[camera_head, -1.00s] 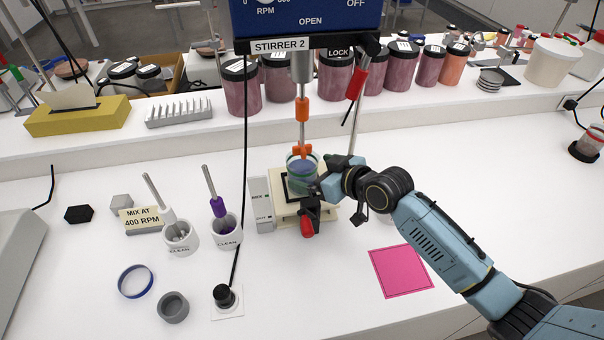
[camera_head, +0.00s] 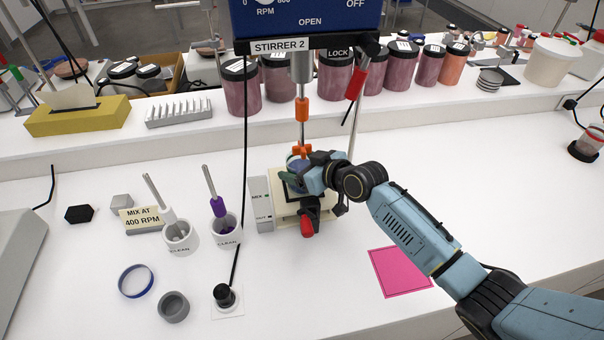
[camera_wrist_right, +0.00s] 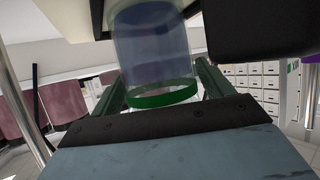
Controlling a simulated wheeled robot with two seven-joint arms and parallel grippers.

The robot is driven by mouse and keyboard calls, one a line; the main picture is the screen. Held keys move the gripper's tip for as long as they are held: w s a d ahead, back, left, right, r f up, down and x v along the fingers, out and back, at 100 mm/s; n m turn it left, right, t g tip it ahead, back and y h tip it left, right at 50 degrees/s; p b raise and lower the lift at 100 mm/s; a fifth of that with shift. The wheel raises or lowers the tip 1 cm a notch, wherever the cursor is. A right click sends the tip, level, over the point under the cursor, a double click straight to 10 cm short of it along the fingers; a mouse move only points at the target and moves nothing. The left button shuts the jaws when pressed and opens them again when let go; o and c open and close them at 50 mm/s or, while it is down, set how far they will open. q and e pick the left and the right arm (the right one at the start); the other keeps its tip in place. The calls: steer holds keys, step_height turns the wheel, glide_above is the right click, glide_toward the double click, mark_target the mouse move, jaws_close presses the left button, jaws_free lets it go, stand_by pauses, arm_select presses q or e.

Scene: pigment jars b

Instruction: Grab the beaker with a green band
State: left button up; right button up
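The clear beaker with a green band (camera_wrist_right: 165,97) holds bluish contents and fills the upper middle of the right wrist view. In the head view the beaker (camera_head: 296,163) stands on the cream stirrer base below the orange stirring piece, mostly hidden by my right gripper (camera_head: 296,180). In the wrist view my right gripper's dark green fingers (camera_wrist_right: 160,78) are spread, one on each side of the beaker. I cannot tell whether either finger touches the glass. My left gripper is not in view.
The stirrer's shaft (camera_head: 302,130) and metal post (camera_head: 355,130) rise close to my right gripper. A red-tipped clamp (camera_head: 307,227) sticks out at the base's front. A pink square (camera_head: 400,271) lies bare on the right. Two white cups with rods stand left.

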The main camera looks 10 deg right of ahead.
steer(key=c, duration=0.9)
steer(key=shift+r, duration=0.1)
steer(key=shift+c, duration=0.2)
